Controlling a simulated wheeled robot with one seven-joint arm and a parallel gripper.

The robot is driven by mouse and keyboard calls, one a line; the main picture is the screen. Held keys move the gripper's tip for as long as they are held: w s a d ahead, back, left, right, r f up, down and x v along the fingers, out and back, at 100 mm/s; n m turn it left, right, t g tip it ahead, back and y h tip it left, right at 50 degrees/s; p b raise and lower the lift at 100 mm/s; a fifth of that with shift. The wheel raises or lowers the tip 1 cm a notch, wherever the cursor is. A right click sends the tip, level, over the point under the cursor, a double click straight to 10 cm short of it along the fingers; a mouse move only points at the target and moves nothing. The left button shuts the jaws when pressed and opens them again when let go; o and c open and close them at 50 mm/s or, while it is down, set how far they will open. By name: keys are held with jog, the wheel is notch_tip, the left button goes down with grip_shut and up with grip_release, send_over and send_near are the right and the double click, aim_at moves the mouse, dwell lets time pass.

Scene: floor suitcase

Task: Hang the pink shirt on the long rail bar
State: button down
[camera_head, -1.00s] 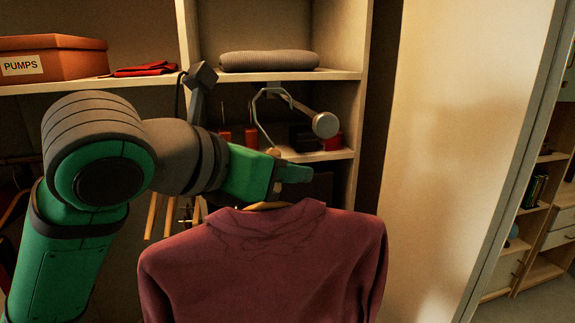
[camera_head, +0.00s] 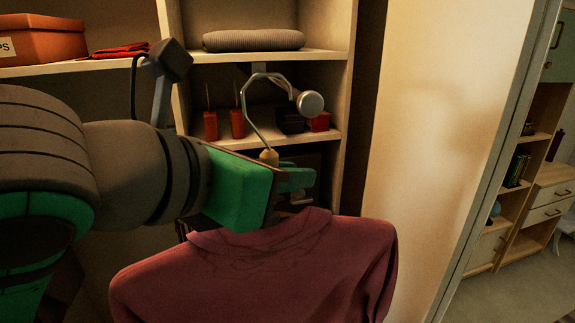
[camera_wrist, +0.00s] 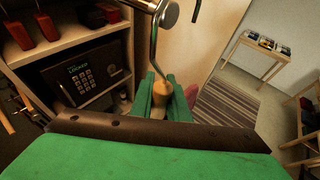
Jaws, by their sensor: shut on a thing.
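The pink shirt (camera_head: 270,265) hangs on a hanger below my gripper (camera_head: 283,182). My gripper is shut on the hanger's wooden neck (camera_wrist: 158,100), just under its metal hook (camera_head: 246,112). The rail bar (camera_head: 311,104) shows its round silver end cap in the head view and its end at the top of the wrist view (camera_wrist: 166,14). The hook's curve overlaps the bar in the head view. I cannot tell whether it touches or rests on it. Most of the bar's length is foreshortened and hidden. The shirt's lower part is out of frame.
Shelves (camera_head: 330,57) behind hold a folded grey knit (camera_head: 253,40), an orange box (camera_head: 55,42), a red cloth (camera_head: 120,50) and small red items (camera_head: 238,124). A keypad safe (camera_wrist: 88,78) sits below. A pale panel (camera_head: 440,120) stands to the right.

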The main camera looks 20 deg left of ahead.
jog(key=shift+s+d, duration=0.3)
jog(key=shift+s, duration=0.4)
jog(key=shift+s+d, duration=0.65)
jog(key=shift+s, duration=0.3)
jog(key=shift+s+d, duration=0.6)
jog(key=shift+s, duration=0.3)
